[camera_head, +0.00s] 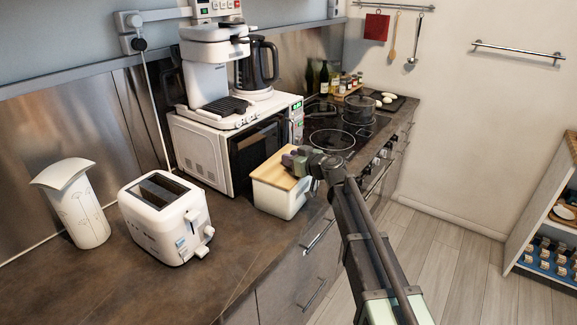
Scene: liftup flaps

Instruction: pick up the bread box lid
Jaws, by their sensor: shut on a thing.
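The bread box (278,200) is a pale box standing on the dark counter in front of the microwave. Its wooden lid (270,173) lies on top of the box, with no clear gap seen between them. My gripper (291,160) is at the right part of the lid and is shut on it. The arm comes in from the lower right. The gripper hides the right end of the lid, and the fingertips are too small to make out exactly.
A white microwave (205,150) with a coffee maker (207,75) on top stands close behind the box. A white toaster (165,222) and a white vase-like container (77,205) stand to the left. The floor (450,260) at right is clear.

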